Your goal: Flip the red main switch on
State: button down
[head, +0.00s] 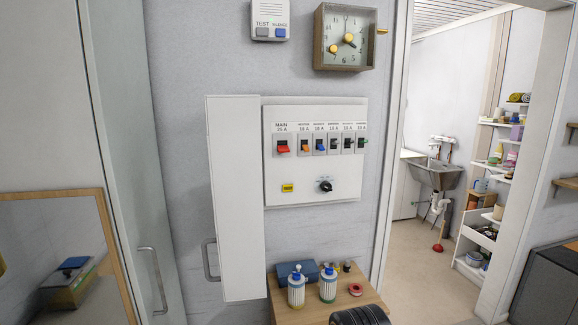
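The red main switch (282,148) is at the left end of a row of breakers on a white panel (313,185) on the wall, under a label reading MAIN. Its red lever shows at the lower part of the switch body; the exact tilt is too small to tell. A tall white door (235,200) with a grey handle (210,261) stands open at the panel's left side. The switch is not covered. My gripper is not in view. A dark ribbed rounded part (360,316), which may be my arm, shows at the bottom edge.
Smaller breakers (333,144), a black knob (325,186) and a yellow label (287,188) share the panel. Below, a wooden table (322,308) holds two bottles (296,289) and a blue box (293,270). A clock (345,38) hangs above. A doorway opens on the right.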

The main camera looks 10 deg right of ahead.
aim_at(281, 149)
jog(key=u, duration=3)
jog(key=k, duration=1.35)
jog(key=z, duration=1.55)
jog(key=i, duration=0.85)
